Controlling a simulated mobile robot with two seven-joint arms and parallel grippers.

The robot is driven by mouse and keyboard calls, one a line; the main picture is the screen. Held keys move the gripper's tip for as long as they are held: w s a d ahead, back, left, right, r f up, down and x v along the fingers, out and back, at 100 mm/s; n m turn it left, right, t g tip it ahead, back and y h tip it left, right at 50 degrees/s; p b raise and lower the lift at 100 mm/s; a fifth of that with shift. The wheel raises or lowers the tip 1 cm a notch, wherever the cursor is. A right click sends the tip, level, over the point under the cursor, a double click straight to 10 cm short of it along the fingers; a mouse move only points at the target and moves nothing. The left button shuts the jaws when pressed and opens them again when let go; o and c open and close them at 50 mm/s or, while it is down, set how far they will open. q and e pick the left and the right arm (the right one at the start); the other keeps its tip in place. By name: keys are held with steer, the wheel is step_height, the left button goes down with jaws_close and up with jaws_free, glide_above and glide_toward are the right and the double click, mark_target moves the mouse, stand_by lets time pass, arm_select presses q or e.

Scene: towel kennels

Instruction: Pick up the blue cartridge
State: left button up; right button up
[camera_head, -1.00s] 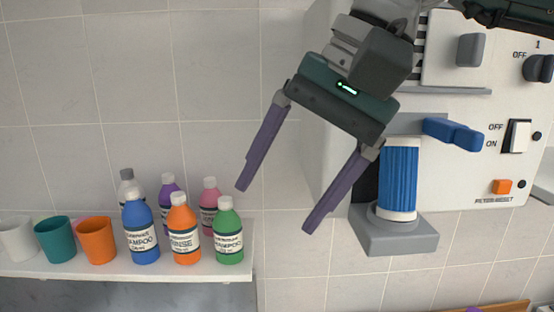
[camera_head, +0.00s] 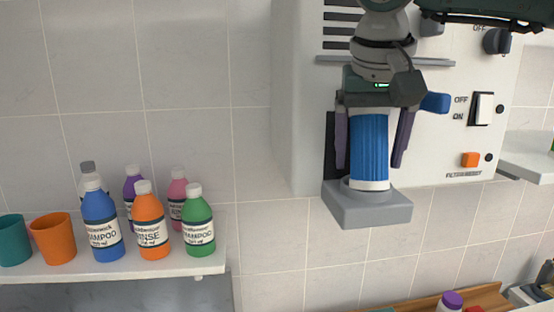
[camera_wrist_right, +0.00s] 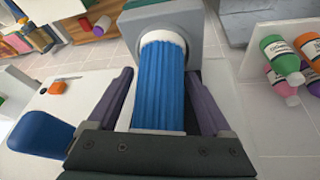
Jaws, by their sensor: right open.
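The blue cartridge (camera_head: 369,147) is a ribbed blue cylinder with white ends, standing upright in a grey holder (camera_head: 367,211) on the white wall unit. My right gripper (camera_head: 370,166) is open, with one purple finger on each side of the cartridge. In the right wrist view the cartridge (camera_wrist_right: 163,85) lies between the two fingers of the gripper (camera_wrist_right: 165,90), with visible gaps on both sides. The cartridge's upper end is hidden behind the gripper in the head view. My left gripper is not in view.
A blue lever (camera_head: 435,103) sticks out just right of the gripper. The unit carries an on/off switch (camera_head: 484,108) and an orange button (camera_head: 470,160). Several bottles and cups stand on a white shelf (camera_head: 170,265) at the left. A wooden tray (camera_head: 485,297) is at the bottom right.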

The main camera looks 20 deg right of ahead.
steer(key=shift+w+d+f, duration=0.1)
steer(key=shift+f, duration=0.3)
steer(key=shift+r, duration=0.1)
steer(key=shift+c, duration=0.4)
jaws_close()
steer(key=shift+r, duration=0.1)
